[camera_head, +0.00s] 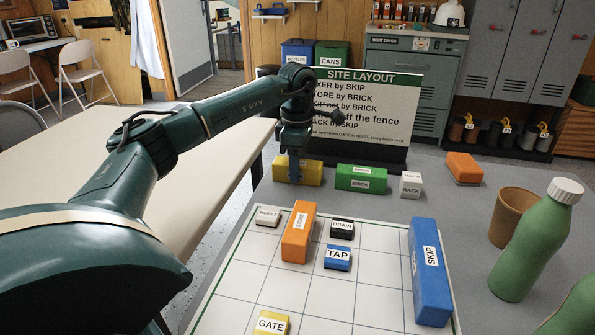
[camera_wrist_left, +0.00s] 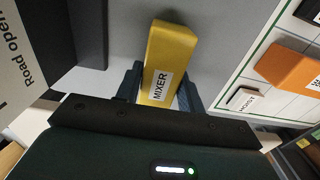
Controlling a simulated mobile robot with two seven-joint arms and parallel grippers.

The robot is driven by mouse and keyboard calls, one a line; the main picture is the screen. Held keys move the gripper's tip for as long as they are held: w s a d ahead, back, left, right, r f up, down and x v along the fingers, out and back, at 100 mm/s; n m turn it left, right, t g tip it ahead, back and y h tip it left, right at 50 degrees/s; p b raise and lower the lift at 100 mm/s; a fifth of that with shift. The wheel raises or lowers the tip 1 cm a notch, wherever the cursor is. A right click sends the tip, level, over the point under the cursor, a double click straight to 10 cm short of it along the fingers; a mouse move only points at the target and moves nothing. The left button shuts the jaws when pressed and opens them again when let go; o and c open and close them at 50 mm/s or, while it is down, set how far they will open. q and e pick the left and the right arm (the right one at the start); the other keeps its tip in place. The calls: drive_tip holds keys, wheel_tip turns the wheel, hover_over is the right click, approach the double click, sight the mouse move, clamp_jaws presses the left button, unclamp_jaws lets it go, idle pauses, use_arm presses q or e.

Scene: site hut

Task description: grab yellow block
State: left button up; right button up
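A yellow block labelled MIXER (camera_head: 310,172) lies on the grey table at the foot of the sign; it fills the middle of the left wrist view (camera_wrist_left: 170,45). My left gripper (camera_head: 292,172) points down at its left part. In the left wrist view my left gripper's fingers (camera_wrist_left: 160,88) flank the block on both sides, close against it; whether they press on it is not clear. A second yellow block, labelled GATE (camera_head: 271,324), lies on the white grid board at the front. My right gripper is not in view.
A green BRICK block (camera_head: 362,172) and white RACK block (camera_head: 411,190) stand to the right. The SITE LAYOUT sign (camera_head: 370,85) stands close behind. The grid board (camera_head: 375,290) holds orange, TAP, DRAIN, HOIST and SKIP blocks. A green bottle (camera_head: 530,245) and brown cup (camera_head: 512,215) stand right.

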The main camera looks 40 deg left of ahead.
use_arm(q)
drive_tip(key=c, duration=0.6)
